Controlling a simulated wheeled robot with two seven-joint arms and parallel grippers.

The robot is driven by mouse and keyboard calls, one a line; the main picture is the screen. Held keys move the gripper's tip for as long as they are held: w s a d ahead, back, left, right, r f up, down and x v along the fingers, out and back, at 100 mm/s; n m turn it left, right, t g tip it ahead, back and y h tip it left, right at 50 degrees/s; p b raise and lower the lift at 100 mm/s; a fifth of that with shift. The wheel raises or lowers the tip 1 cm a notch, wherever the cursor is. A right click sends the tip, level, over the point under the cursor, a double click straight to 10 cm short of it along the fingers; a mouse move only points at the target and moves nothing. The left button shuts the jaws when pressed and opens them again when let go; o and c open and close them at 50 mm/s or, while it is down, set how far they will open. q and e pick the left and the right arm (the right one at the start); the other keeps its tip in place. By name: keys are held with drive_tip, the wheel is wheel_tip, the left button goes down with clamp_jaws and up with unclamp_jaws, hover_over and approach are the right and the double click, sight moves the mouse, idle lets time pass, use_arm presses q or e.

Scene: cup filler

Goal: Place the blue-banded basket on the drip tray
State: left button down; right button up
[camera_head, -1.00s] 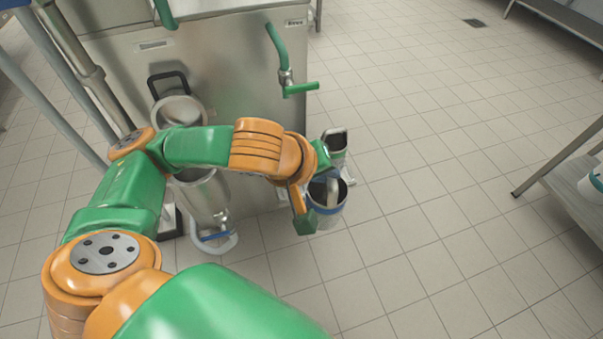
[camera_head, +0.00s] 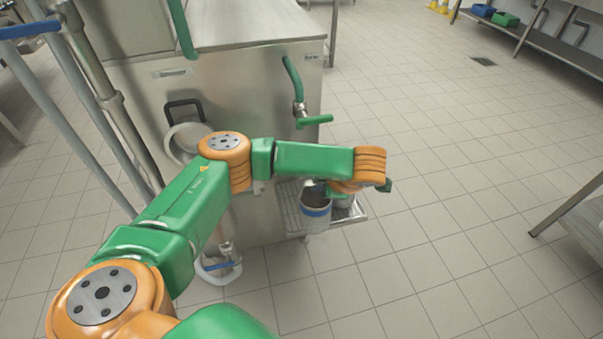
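The blue-banded basket (camera_head: 316,216) is a grey, dark-mouthed cylinder with a blue band near its rim. It is roughly upright at the front of the drip tray (camera_head: 288,203), a metal grid tray low on the machine's front. I cannot tell whether its base touches the tray. My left gripper (camera_head: 328,190) is at the basket's rim, largely hidden by my orange wrist. Its fingers are not clear, so its grip cannot be made out. My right gripper is not in view.
Another grey vessel (camera_head: 342,202) stands partly hidden behind the basket, under my wrist. A green tap (camera_head: 313,121) projects above the tray. A metal table (camera_head: 585,218) stands at right. The tiled floor between is clear.

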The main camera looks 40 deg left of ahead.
use_arm(q)
drive_tip(key=w+a+f, duration=0.3)
drive_tip(key=a, duration=0.4)
drive_tip(key=shift+w+f, duration=0.25)
drive_tip(key=c, duration=0.9)
unclamp_jaws()
